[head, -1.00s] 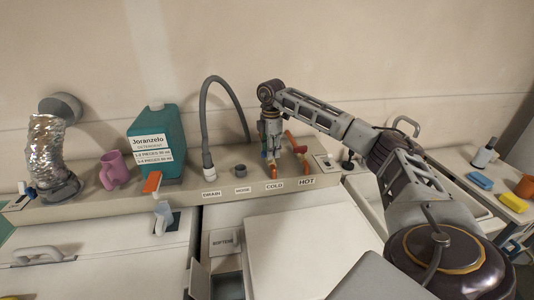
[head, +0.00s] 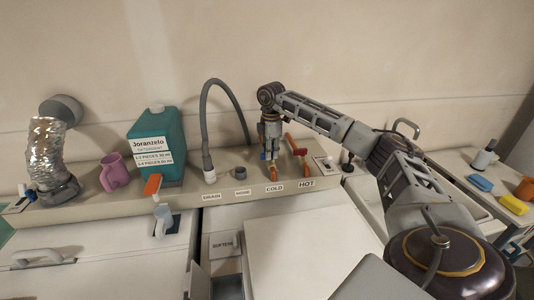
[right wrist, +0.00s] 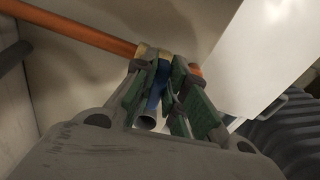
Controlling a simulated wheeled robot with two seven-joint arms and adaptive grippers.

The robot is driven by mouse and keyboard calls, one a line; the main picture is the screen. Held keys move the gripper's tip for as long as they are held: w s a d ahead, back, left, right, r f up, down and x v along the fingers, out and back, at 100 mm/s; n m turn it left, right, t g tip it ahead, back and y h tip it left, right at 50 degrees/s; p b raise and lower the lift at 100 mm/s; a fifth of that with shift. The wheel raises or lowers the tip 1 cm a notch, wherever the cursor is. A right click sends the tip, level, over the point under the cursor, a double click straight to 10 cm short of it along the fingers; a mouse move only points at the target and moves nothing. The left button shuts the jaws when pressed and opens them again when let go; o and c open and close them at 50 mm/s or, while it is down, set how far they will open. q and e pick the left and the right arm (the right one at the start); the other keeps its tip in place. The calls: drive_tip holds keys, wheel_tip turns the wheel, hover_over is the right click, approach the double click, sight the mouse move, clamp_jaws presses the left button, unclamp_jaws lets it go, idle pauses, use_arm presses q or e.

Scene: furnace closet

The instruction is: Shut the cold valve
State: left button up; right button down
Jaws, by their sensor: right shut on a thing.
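The cold valve stands on the ledge behind the COLD label (head: 275,188), mostly hidden by my right gripper (head: 270,153). My right gripper points down and is shut on its blue handle. In the right wrist view the blue handle (right wrist: 157,88) shows between the green-padded fingers, with an orange pipe (right wrist: 75,29) behind. The hot valve's red handle (head: 292,143) is just to the right, close beside the gripper, above the HOT label (head: 307,183). My left gripper is not in view.
A grey drain hose (head: 205,135) arches to the left of the valves. Further left are a teal detergent jug (head: 165,165), a pink mug (head: 115,173) and a foil duct (head: 47,150). The white washer lid (head: 300,250) in front is clear.

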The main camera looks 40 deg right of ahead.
drive_tip(key=shift+m, duration=0.9)
drive_tip(key=c, duration=1.3)
unclamp_jaws()
drive_tip(key=shift+r+p, duration=0.1)
drive_tip(key=shift+p, duration=0.25)
drive_tip(key=shift+r+p, duration=1.7)
drive_tip(key=shift+r, duration=1.2)
drive_tip(key=shift+s+a, duration=0.1)
